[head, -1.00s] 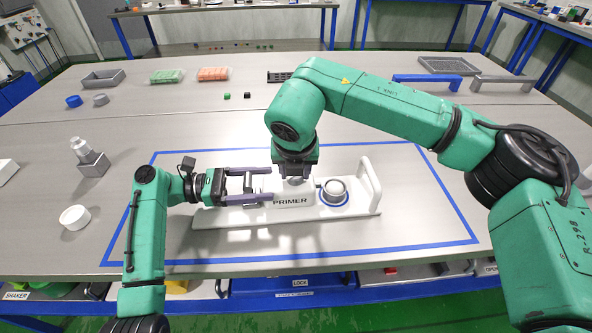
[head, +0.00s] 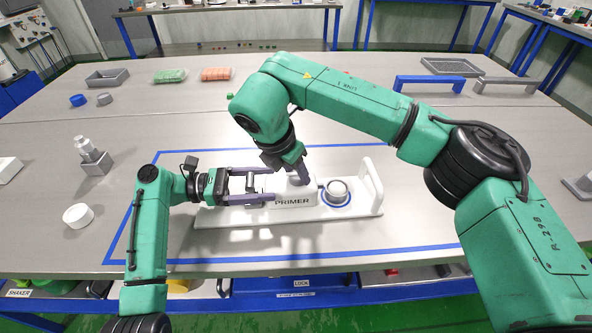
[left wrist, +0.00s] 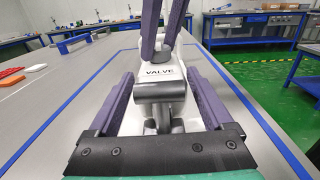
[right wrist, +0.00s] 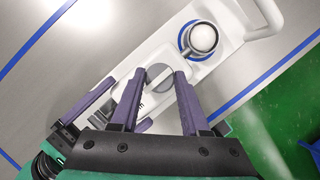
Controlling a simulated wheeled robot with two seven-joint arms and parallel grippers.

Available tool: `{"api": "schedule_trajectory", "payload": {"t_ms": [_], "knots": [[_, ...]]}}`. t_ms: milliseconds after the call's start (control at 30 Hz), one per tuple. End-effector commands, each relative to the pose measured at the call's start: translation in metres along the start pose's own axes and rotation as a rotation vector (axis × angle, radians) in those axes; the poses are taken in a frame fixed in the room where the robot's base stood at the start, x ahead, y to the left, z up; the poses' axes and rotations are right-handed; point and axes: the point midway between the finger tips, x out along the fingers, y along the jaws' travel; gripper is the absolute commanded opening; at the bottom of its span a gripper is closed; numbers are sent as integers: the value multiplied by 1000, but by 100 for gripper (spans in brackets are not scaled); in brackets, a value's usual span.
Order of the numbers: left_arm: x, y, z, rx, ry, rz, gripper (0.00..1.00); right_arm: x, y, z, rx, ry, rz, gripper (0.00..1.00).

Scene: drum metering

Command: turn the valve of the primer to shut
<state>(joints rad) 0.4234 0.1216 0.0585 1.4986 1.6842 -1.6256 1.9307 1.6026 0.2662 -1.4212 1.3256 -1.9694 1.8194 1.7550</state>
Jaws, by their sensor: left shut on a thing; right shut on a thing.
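The primer (head: 345,212) is a white unit on a long base with an upright handle at its right end, a round cup in a blue ring and a block lettered PRIMER. My left gripper (head: 272,184) reaches in level from the left and is shut on the block, whose face reads VALVE in the left wrist view (left wrist: 160,72). My right gripper (head: 301,178) comes down from above, tilted. In the right wrist view its fingers (right wrist: 158,74) stand either side of the round grey valve (right wrist: 160,73), shut on it. In the head view the fingers hide the valve.
Blue tape (head: 200,262) outlines the work area. A white round lid (head: 77,216) and a grey stepped part (head: 94,158) stand at left. Trays and a blue bridge-shaped stand (head: 430,80) lie at the back. The table front right of the primer is clear.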

Motion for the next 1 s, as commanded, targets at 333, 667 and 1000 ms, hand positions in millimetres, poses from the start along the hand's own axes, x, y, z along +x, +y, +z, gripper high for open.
{"api": "schedule_trajectory", "payload": {"t_ms": [333,667,1000], "knots": [[-1,0,-2,-3,4,0,0,0,0,2,18,-4,-7,0],[-1,0,-2,-3,4,0,0,0,0,1,15,-3,-6,76],[0,0,-2,-3,4,0,0,-18,1,1,14,-3,-3,76]]}}
